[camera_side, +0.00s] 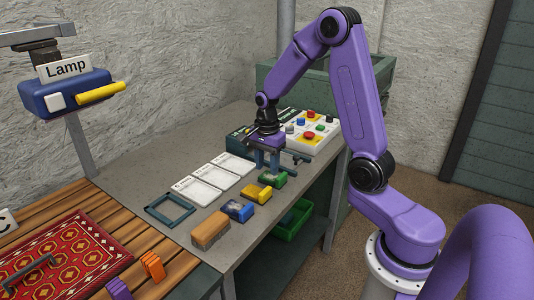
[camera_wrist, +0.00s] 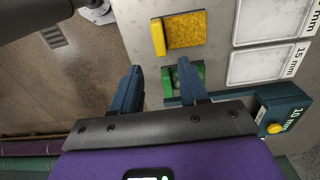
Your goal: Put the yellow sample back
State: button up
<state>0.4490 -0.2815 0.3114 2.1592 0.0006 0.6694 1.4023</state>
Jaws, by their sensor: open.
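The yellow sample (camera_side: 257,193) lies on the grey bench in a row of coloured blocks, between the green sample (camera_side: 273,179) and the blue sample (camera_side: 238,211). In the wrist view the yellow sample (camera_wrist: 186,30) shows a rough yellow top and a smooth brighter yellow end. My gripper (camera_side: 268,170) is open and points down above the bench near the green sample. In the wrist view my fingers (camera_wrist: 160,72) are apart, with the green sample (camera_wrist: 196,74) partly hidden behind the right finger. The yellow sample lies beyond the fingertips, not between them.
Three white labelled trays (camera_side: 207,190) lie behind the samples, beside an empty dark frame (camera_side: 153,211). A brown block (camera_side: 210,230) sits at the near end of the row. A button panel (camera_side: 328,139) stands at the far end. A green crate (camera_side: 293,222) is below the bench.

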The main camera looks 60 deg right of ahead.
jog(key=s+a+r+n, duration=0.3)
jog(key=s+a+n, duration=0.2)
jog(key=a+n, duration=0.15)
jog(key=s+a+r+n, duration=0.4)
jog(key=a+n, duration=0.2)
jog(key=n, duration=0.2)
jog(key=s+a+n, duration=0.2)
jog(key=s+n, duration=0.6)
jog(key=s+a+n, duration=0.1)
jog(key=s+n, duration=0.7)
jog(key=shift+s+a+r, duration=0.25)
jog(key=shift+s+a, duration=0.05)
jog(key=shift+a, duration=0.05)
